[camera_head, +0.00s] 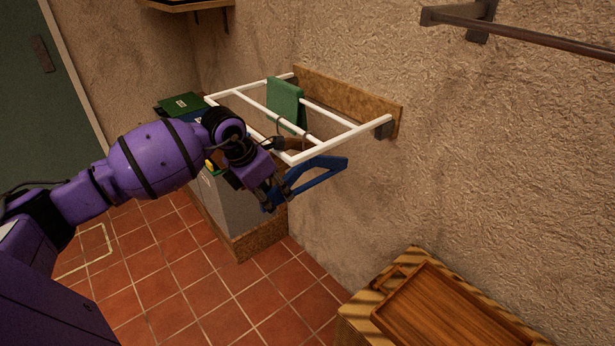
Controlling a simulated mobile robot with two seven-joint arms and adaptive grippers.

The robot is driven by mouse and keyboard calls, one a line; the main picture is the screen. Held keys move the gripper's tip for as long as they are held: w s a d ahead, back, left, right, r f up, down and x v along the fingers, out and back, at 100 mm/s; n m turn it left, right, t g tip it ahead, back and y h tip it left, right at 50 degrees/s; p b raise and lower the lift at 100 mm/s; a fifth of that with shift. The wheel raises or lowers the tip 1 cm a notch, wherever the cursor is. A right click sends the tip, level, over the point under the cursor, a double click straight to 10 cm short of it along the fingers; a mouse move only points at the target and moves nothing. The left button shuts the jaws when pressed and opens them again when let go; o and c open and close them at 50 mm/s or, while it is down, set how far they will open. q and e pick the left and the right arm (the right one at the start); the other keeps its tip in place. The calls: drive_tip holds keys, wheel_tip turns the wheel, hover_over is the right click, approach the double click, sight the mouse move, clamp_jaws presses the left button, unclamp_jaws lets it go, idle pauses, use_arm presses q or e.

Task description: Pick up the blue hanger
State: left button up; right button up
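The blue hanger (322,173) is below the near corner of a white drying rack (340,138) fixed to the wall. Its left part is partly hidden by my gripper, and I cannot make out clearly how its hook meets the rail. My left gripper (271,198) points downward at the hanger's left end, beneath the rack's front rail. Its fingers overlap the blue part in this view. I cannot tell whether they are closed on it or only beside it. My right gripper is not in view.
A green cloth (286,103) hangs over the rack's bars. Below the rack stands a grey bin-like unit (236,204) with a green item (181,104) near its back. A wooden tray (455,312) lies on a striped-edged stand at lower right. The tiled floor (180,285) is clear in front.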

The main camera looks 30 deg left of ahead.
use_arm(q)
clamp_jaws()
drive_tip(key=shift+r, duration=0.15)
